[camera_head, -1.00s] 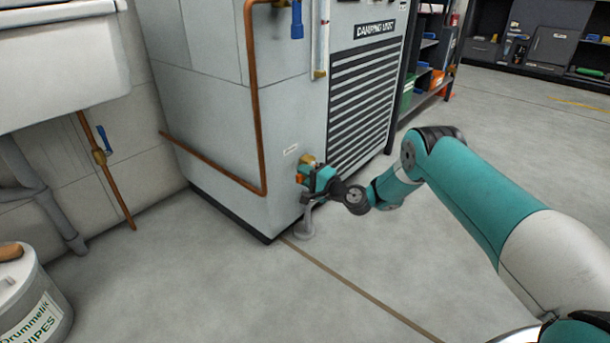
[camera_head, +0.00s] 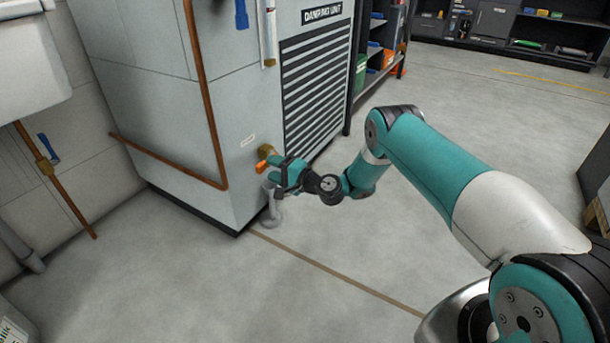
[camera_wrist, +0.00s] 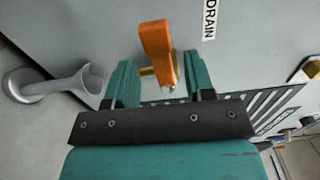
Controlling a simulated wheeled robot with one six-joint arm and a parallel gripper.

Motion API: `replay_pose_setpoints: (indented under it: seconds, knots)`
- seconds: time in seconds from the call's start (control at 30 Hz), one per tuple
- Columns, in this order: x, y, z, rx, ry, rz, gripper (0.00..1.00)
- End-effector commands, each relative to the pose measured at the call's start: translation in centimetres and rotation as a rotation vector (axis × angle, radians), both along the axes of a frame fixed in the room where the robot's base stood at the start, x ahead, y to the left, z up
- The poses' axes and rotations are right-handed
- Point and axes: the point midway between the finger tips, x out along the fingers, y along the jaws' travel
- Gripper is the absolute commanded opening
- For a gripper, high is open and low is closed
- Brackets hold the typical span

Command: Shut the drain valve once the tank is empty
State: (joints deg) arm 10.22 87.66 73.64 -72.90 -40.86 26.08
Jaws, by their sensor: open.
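The drain valve has an orange handle (camera_wrist: 156,40) on a brass body, beside a DRAIN label (camera_wrist: 210,18) in the wrist view. In the head view the handle (camera_head: 263,165) shows low on the grey cabinet. My gripper (camera_wrist: 158,78) is open, with one teal finger on each side of the valve. The handle's upper part reaches past the fingertips; I cannot tell whether either finger touches it. In the head view my gripper (camera_head: 279,172) is right at the valve. A clear upright tube (camera_head: 267,35) is on the cabinet; its level is not readable.
A grey drain cup (camera_wrist: 45,87) on a stand is left of my gripper in the wrist view, and below it in the head view (camera_head: 270,208). A copper pipe (camera_head: 207,100) runs along the cabinet (camera_head: 130,80). The floor to the right is open.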

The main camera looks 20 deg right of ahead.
Motion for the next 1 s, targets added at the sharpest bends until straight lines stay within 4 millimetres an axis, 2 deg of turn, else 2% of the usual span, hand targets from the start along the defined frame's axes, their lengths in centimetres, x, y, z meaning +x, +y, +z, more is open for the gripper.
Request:
replay_pose_setpoints:
  seconds: [0.1, 0.2, 0.67, 0.77, 1.0]
  knots:
    - [-2.6, -2.1, 0.5, 0.003, 0.009, -0.007, 0.49]
    - [-4.4, -3.3, 0.7, 0.003, 0.005, -0.004, 0.49]
    - [-6.0, -4.5, 0.9, 0.001, 0.002, -0.002, 0.49]
    - [-6.6, -4.7, 0.9, 0.001, 0.002, -0.003, 0.49]
    - [-9.4, -6.9, 0.7, 0.002, 0.001, -0.003, 0.49]
